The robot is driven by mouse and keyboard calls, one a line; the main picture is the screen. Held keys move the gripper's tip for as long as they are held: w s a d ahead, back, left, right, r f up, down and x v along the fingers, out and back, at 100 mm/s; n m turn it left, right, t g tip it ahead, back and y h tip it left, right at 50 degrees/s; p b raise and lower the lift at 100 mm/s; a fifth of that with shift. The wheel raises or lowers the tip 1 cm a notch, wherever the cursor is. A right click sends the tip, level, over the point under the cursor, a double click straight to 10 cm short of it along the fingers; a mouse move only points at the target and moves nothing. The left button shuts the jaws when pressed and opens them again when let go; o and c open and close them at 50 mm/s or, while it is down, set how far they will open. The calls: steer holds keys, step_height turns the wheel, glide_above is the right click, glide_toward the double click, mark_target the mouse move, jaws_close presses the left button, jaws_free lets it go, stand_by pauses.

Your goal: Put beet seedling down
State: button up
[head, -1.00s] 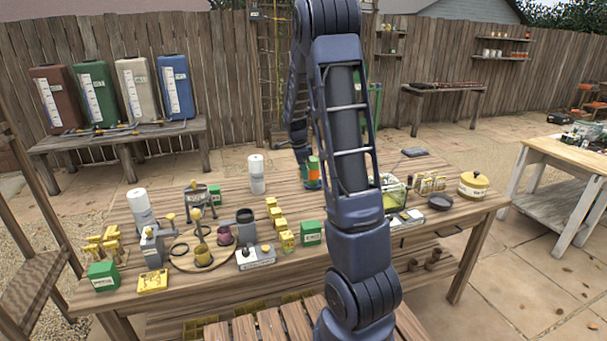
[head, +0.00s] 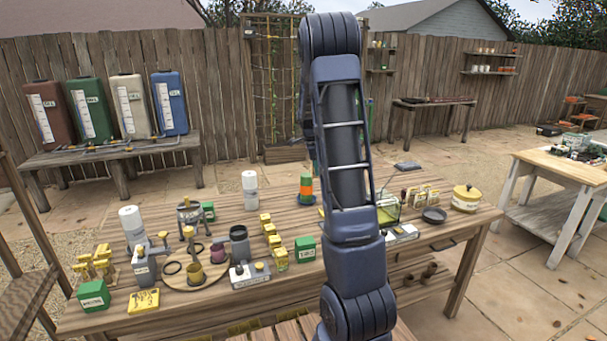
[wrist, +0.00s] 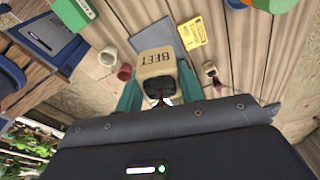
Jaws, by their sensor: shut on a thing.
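The beet seedling shows in the wrist view as a tan block lettered BEET (wrist: 157,63), with a dark part at its near side. My gripper (wrist: 158,92) has its teal fingers shut on either side of it. Wooden planks lie beyond the block; I cannot tell whether it touches them. In the head view my arm rises in front of the wooden table (head: 225,308) and hides my gripper and the seedling.
In the wrist view, a dark flat panel (wrist: 144,36), a yellow card (wrist: 193,33), a red cup (wrist: 125,72) and a blue box (wrist: 45,48) lie around. In the head view, a yellow pot (head: 466,198) and a dark dish (head: 434,215) stand right; tools crowd the left.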

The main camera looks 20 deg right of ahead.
steer(key=w+d+m, duration=0.1)
steer(key=d+m, duration=0.1)
steer(key=d, duration=1.4)
steer(key=m, duration=0.4)
glide_above(435, 209)
steer(key=s+a, duration=0.4)
steer(key=shift+g+y, duration=0.3)
steer(key=shift+g, duration=0.1)
steer(key=shift+w+f, duration=0.15)
steer(key=shift+f, duration=5.75)
steer(key=shift+w+f, duration=0.15)
steer(key=shift+f, duration=5.75)
steer(key=o, duration=1.1)
steer(key=shift+c, duration=0.2)
